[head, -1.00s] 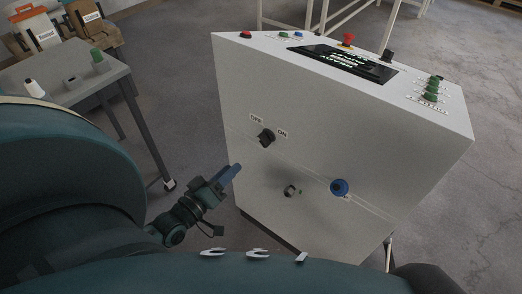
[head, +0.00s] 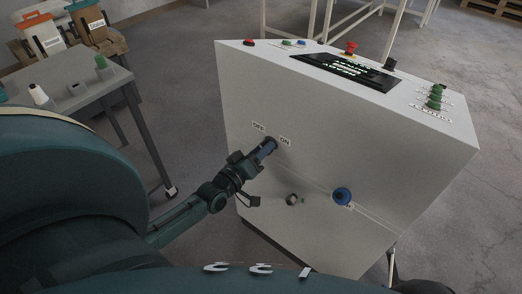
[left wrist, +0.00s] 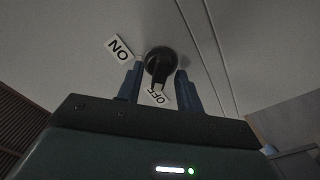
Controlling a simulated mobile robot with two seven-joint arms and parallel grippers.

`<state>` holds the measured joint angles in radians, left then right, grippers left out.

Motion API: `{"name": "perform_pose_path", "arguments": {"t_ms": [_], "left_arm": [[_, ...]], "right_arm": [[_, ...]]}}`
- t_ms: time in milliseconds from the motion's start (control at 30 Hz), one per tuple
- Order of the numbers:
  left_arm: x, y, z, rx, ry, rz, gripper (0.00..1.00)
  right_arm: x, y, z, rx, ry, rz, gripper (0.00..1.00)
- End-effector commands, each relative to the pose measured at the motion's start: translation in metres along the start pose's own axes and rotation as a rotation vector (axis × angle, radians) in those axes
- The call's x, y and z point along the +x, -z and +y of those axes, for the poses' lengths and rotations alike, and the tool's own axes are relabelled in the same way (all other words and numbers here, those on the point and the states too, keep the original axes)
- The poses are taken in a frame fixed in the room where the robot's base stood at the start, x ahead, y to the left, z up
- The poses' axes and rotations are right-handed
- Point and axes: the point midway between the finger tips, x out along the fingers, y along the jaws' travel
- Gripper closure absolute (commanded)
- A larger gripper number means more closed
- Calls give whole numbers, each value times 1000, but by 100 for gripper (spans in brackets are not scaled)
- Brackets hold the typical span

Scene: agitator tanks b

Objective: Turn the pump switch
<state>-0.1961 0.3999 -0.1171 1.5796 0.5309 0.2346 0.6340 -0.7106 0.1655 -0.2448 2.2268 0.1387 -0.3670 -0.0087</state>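The black pump switch (left wrist: 160,62) is a round knob on the front face of the white control cabinet (head: 320,130), between the OFF label (head: 259,126) and the ON label (head: 285,141). In the head view my left gripper covers most of it. My left gripper (head: 267,148) points at the switch with its blue fingers. In the left wrist view the two fingers of the left gripper (left wrist: 160,72) are apart, one on each side of the knob, with small gaps showing. I cannot tell how deep the knob sits between them. My right gripper is in neither view.
A blue knob (head: 342,196) and a small round fitting (head: 292,200) sit lower on the cabinet front. The top panel carries a red emergency button (head: 351,48), a dark display (head: 345,69) and green buttons (head: 435,99). A grey table (head: 105,90) stands at the left.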

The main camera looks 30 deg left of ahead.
Motion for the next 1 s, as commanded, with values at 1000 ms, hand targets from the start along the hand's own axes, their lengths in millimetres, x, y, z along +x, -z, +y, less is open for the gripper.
{"name": "perform_pose_path", "arguments": {"t_ms": [1000], "left_arm": [[0,1,1,55,0,0,100]], "right_arm": [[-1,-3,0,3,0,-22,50]]}}
